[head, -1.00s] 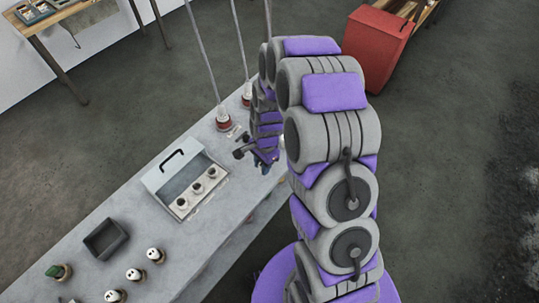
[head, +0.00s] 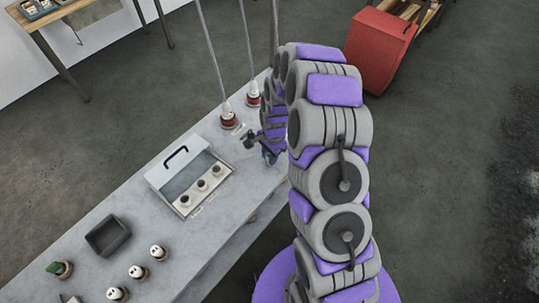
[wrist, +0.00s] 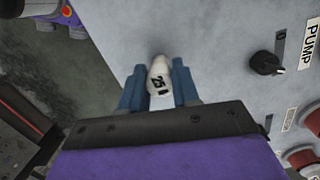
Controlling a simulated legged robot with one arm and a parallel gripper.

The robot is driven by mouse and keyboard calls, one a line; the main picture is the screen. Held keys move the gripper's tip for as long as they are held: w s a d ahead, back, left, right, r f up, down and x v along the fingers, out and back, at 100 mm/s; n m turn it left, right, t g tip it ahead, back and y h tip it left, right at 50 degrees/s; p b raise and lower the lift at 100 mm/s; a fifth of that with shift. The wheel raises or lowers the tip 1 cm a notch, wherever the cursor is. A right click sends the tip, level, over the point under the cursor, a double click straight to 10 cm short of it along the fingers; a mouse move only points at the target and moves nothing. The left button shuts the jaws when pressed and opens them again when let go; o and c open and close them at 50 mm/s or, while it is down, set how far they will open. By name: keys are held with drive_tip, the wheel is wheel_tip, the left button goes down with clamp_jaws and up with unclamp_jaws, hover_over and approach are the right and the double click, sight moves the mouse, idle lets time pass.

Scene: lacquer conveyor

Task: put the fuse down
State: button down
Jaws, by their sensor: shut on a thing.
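The fuse (wrist: 159,78) is a small white cylinder marked "25", seen in the wrist view between the two blue fingers of my gripper (wrist: 159,86). The fingers are shut on it. In the head view my gripper (head: 271,157) is over the grey table (head: 235,205) near its right edge, to the right of the open fuse box (head: 190,183); the fuse itself is too small to make out there. Whether the fuse touches the surface below I cannot tell.
A dark empty tray (head: 108,236) and several white fuses (head: 138,272) stand at the left. Two red-based posts (head: 228,120) rise behind. A black knob (wrist: 265,64) sits beside a "PUMP" label (wrist: 311,43). Bare surface lies around the fuse.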

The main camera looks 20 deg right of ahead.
drive_tip(key=c, duration=1.3)
unclamp_jaws()
drive_tip(key=shift+d, duration=0.1)
drive_tip(key=o, duration=0.5)
drive_tip(key=shift+d, duration=0.7)
drive_tip(key=shift+a, duration=0.45)
drive_tip(key=shift+a+r, duration=0.1)
drive_tip(key=shift+r, duration=0.2)
wheel_tip(320, 180, up, 11)
drive_tip(key=d+p, duration=0.1)
drive_tip(key=d, duration=0.1)
drive_tip(key=s+a+r+n, duration=0.2)
drive_tip(key=s+r+n, duration=0.4)
drive_tip(key=s+r, duration=0.75)
drive_tip(key=s+r+n, duration=0.2)
drive_tip(key=s, duration=0.5)
drive_tip(key=s+r+n, duration=0.2)
drive_tip(key=s, duration=0.5)
drive_tip(key=s+r+n+g+h, duration=0.1)
drive_tip(key=s+r+n, duration=0.1)
drive_tip(key=s, duration=0.4)
drive_tip(key=shift+s+d+r+n, duration=0.15)
drive_tip(key=shift+s+r+n, duration=0.05)
drive_tip(key=shift+s+n, duration=0.2)
